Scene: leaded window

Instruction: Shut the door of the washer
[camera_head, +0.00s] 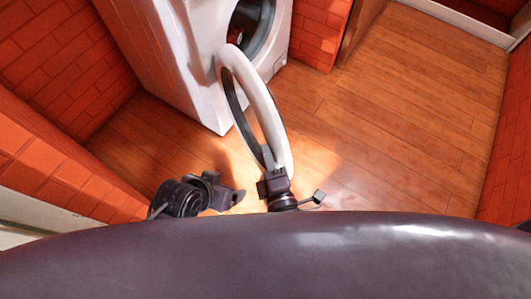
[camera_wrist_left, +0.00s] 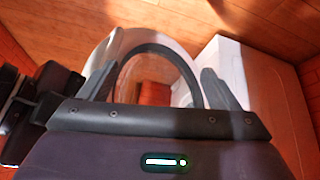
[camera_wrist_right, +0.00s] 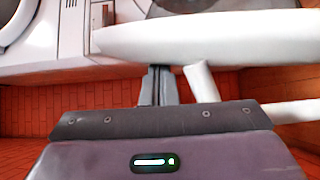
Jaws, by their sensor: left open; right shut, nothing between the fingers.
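The white washer (camera_head: 190,65) stands at the top of the head view, its round drum opening (camera_head: 250,25) uncovered. Its round door (camera_head: 265,100), a white ring with a dark inner rim, stands wide open towards me. My right gripper (camera_head: 268,157) is shut and empty at the near end of the door ring; whether it touches cannot be told. In the right wrist view its fingers (camera_wrist_right: 158,72) lie just below the white door edge (camera_wrist_right: 210,37). My left gripper (camera_head: 232,196) is open, left of the door. The left wrist view shows the door ring (camera_wrist_left: 187,65) beyond its spread fingers.
Red brick walls (camera_head: 55,55) stand close on the left, with another (camera_head: 510,150) at the right. The wooden floor (camera_head: 400,110) right of the door is clear. A red brick wall section (camera_head: 318,32) adjoins the washer's right side.

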